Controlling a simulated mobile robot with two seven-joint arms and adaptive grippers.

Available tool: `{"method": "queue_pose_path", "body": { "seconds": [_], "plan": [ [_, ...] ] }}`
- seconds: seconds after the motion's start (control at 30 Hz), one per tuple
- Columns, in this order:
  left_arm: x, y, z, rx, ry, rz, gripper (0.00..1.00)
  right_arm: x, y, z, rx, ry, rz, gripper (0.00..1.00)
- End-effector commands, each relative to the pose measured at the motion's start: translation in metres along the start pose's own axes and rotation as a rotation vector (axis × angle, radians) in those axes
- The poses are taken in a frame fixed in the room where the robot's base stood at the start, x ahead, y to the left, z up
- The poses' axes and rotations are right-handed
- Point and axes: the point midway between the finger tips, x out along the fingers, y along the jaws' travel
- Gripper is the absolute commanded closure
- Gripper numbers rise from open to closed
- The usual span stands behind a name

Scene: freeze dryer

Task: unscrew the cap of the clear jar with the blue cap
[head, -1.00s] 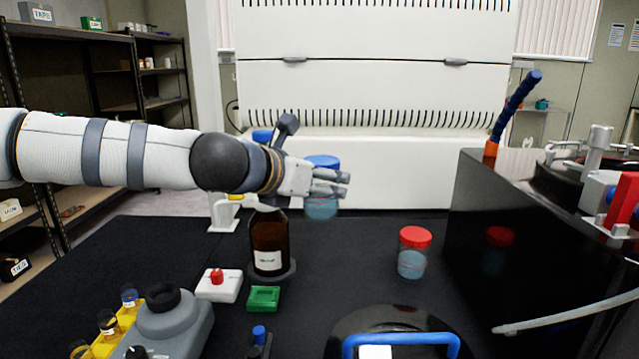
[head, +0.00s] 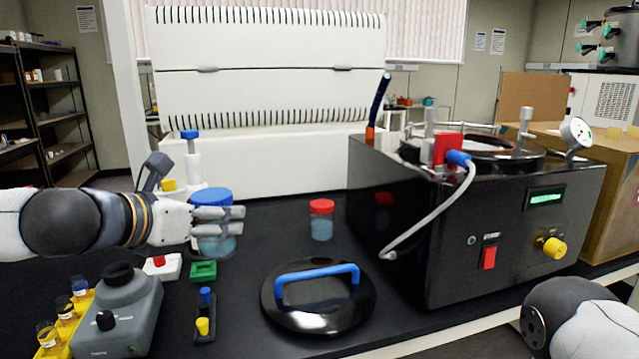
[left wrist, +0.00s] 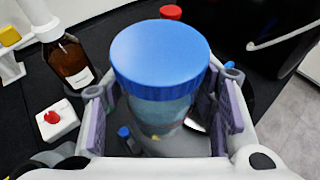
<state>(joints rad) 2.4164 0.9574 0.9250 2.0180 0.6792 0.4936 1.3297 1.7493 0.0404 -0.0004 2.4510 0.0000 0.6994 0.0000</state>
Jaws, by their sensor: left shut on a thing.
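The clear jar (head: 218,246) with a bluish content and a blue cap (head: 211,195) is in my left gripper (head: 228,220). The gripper's fingers are shut around the jar's body below the cap. In the left wrist view the jar (left wrist: 160,114) stands between the two finger pads, with the cap (left wrist: 160,55) on top and facing the camera. The jar looks upright and the cap is on it. I cannot tell how far its bottom is above the table. My right gripper is not in view; only part of my right arm shows at the lower right.
A red-capped jar (head: 321,220) stands right of the held jar. A black lid with blue handle (head: 318,300) lies in front of it. The black freeze dryer (head: 470,240) fills the right, with a hose. A brown bottle (left wrist: 70,62) and grey device (head: 125,305) are at left.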

Motion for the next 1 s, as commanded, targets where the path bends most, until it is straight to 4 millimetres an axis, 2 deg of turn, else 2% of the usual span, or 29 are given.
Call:
{"method": "queue_pose_path", "body": {
  "seconds": [0.03,0.3,0.43,0.73,1.0],
  "plan": [
    [-0.01,-0.004,-0.018,0.008,0.001,-0.037,0.97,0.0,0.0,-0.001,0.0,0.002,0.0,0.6],
    [-0.065,-0.043,-0.122,0.115,-0.003,-0.29,0.97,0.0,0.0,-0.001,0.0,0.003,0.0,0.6],
    [-0.082,-0.056,-0.155,0.155,-0.007,-0.376,0.97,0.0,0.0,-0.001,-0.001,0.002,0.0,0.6],
    [-0.106,-0.073,-0.202,0.209,-0.009,-0.492,0.97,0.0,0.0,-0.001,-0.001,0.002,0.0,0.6],
    [-0.107,-0.074,-0.204,0.207,-0.004,-0.496,0.97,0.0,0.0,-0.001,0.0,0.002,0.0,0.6]
  ]
}}
